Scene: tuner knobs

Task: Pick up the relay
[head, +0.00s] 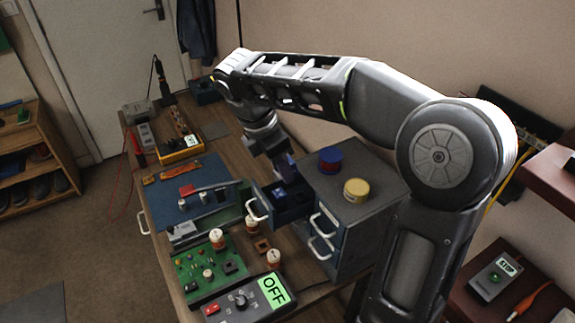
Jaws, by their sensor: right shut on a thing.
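My right gripper (286,170) reaches down into the open top drawer (292,213) of the grey-blue cabinet (370,211). It is shut on a small dark thing, taken to be the relay, which is mostly hidden between the fingers and hard to make out. A small blue piece (280,192) shows in the drawer just below the fingertips. I cannot tell whether the held thing touches the drawer floor. My left gripper is not in view.
A blue tub (330,160) and a yellow tub (356,190) stand on the cabinet. Left of the drawer lie a blue mat (165,205) with tools and a green circuit board (190,268). A box marked OFF (246,300) is at the front.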

